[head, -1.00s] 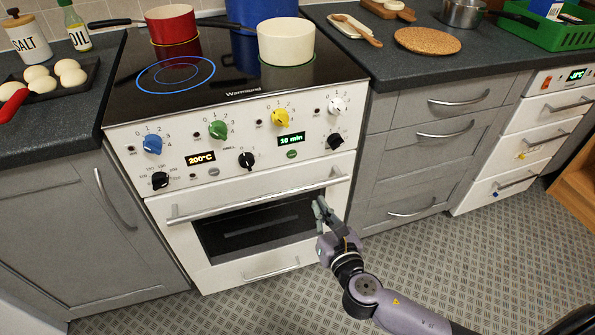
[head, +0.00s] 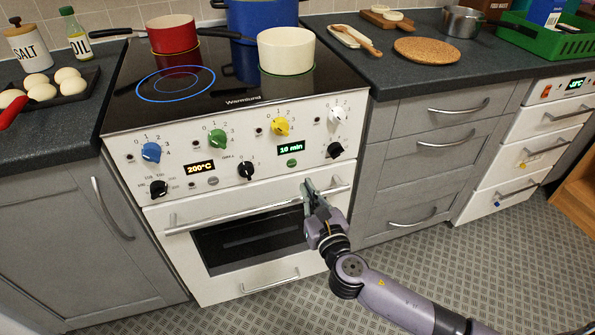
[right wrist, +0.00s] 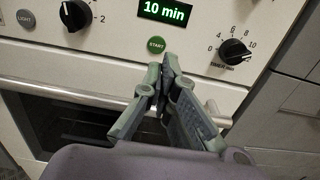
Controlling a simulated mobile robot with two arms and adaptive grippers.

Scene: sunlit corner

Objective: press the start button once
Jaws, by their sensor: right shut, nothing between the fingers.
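The start button is a small green oval marked START (right wrist: 156,44) in the right wrist view, just under the "10 min" display (right wrist: 165,12). In the head view the start button (head: 292,162) sits on the white stove's front panel, under the same green display. My right gripper (head: 307,183) is shut and empty in front of the oven door, a little below the button. In the right wrist view its fingertips (right wrist: 163,66) point up toward the button, and I see a gap below the button there. My left gripper is not in view.
The oven handle (head: 245,214) runs across the door, close by my right gripper. A black knob (head: 335,150) is right of the button and another (head: 246,170) left of it. A white pot (head: 286,50) and a red pan (head: 173,34) stand on the cooktop.

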